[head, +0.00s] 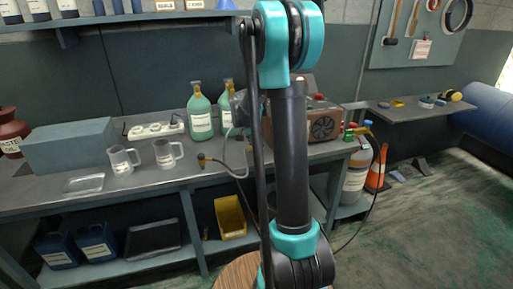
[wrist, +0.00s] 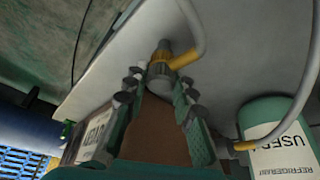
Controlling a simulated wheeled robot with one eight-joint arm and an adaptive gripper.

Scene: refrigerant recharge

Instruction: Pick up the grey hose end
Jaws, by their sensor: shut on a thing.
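In the wrist view my gripper (wrist: 158,84) has its two teal fingers with dark pads closed on either side of the grey hose end (wrist: 160,69). This end has a grey tip and a brass fitting, and a grey hose curves up from it. In the head view a grey hose (head: 244,173) hangs in a loop at the bench's front edge, near a brass fitting (head: 203,160). My own arm hides most of the gripper there, so its grasp does not show in that view.
A cylinder labelled used refrigerant (wrist: 280,140) stands close to the gripper, with another brass hose fitting (wrist: 241,146) beside it.

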